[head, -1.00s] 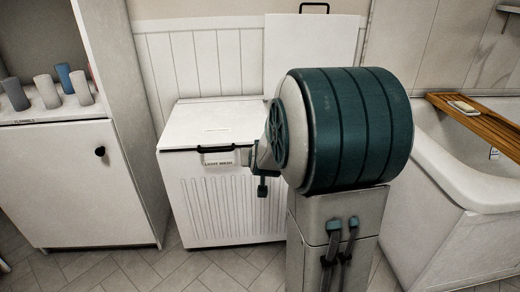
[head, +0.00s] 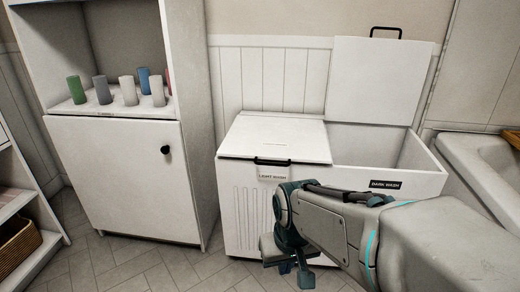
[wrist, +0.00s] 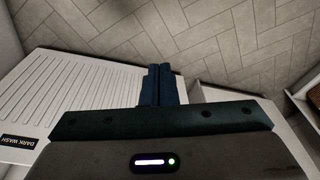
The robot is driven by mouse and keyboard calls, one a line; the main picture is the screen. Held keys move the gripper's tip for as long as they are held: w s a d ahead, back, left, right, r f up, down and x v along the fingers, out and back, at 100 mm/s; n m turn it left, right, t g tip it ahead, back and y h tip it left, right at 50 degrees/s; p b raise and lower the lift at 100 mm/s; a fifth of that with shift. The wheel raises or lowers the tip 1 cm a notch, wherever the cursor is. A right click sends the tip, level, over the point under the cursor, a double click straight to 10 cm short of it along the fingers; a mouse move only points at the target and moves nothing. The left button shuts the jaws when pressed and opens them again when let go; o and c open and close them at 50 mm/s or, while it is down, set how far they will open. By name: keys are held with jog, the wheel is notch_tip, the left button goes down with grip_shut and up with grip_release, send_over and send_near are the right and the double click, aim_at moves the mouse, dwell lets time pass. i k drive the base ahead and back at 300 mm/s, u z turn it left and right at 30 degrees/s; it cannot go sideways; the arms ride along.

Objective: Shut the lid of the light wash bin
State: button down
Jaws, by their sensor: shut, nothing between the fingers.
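The light wash bin (head: 242,205) is the left half of a white double hamper, with a "LIGHT WASH" label on its front. Its lid (head: 275,136) lies flat over the bin, with a black handle (head: 276,161) at the front edge. My gripper (head: 304,278) is low in front of the hamper, below the label, apart from the lid. In the wrist view my gripper (wrist: 160,72) has its two dark fingers together with nothing between them, pointing toward the floor. My arm hides part of the hamper front.
The dark wash bin's lid (head: 374,82) stands upright and open on the right. A white cabinet (head: 125,180) with several coloured rolls in its niche stands at the left. A bathtub (head: 480,165) is at the right. Tiled floor (head: 150,265) is clear in front.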

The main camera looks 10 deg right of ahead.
aim_at(255, 138)
jog(key=u, duration=0.55)
jog(key=k, duration=1.25)
jog(key=u, duration=0.6)
jog(key=i, duration=0.85)
jog(key=z, duration=0.65)
jog(key=i, duration=0.9)
jog(key=z, duration=1.1)
jog(key=i, duration=0.25)
jog(key=z, duration=0.1)
